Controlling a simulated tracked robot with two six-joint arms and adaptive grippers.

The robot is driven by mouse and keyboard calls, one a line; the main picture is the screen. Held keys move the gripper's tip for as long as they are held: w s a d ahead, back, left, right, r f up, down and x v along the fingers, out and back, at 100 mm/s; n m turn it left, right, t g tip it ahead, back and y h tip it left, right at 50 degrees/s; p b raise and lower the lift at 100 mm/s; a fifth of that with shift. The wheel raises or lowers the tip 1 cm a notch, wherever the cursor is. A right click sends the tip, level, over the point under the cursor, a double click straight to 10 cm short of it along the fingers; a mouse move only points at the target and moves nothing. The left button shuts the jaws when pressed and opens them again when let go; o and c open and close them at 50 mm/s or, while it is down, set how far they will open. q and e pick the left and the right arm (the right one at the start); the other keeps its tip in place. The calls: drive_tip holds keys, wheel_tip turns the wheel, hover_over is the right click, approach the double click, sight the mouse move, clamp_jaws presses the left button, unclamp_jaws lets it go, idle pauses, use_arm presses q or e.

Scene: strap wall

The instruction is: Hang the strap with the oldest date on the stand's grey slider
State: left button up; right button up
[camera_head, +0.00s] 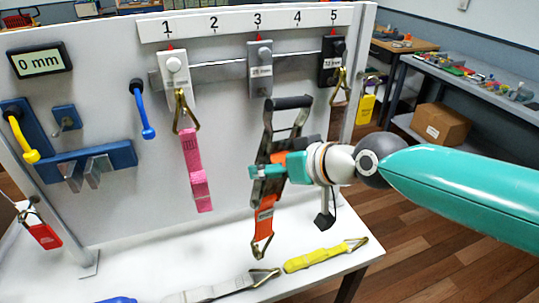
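The stand's grey slider (260,70) sits under number 3 on the rail. An orange strap (266,213) with a metal ratchet and black handle (291,103) is upright below it, its wire hook pointing down. My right gripper (268,172) is at the ratchet's middle and appears shut on it. I cannot tell whether the ratchet touches the slider. A pink strap (196,170) hangs by its hook from the white slider (175,72). A yellow strap (318,257), a whitish strap (215,290) and a blue end (117,300) lie on the table. Dates are unreadable. My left gripper is not in view.
A black slider (331,62) with a brass hook (340,85) is under 5. A red tag (45,236) and yellow tag (366,108) hang at the sides. Blue brackets (95,160), blue and yellow pegs and a "0 mm" display (40,62) are on the panel.

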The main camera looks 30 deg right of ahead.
drive_tip(key=shift+w+r, duration=0.2)
drive_tip(key=shift+w, duration=0.1)
drive_tip(key=shift+w+d, duration=0.3)
drive_tip(key=shift+w, duration=0.2)
drive_tip(key=w+d+f+b, duration=0.1)
drive_tip(key=w+f+b, duration=0.1)
drive_tip(key=w, duration=0.6)
drive_tip(key=shift+d, duration=0.4)
idle(0.4)
drive_tip(key=shift+w, duration=0.1)
idle(0.6)
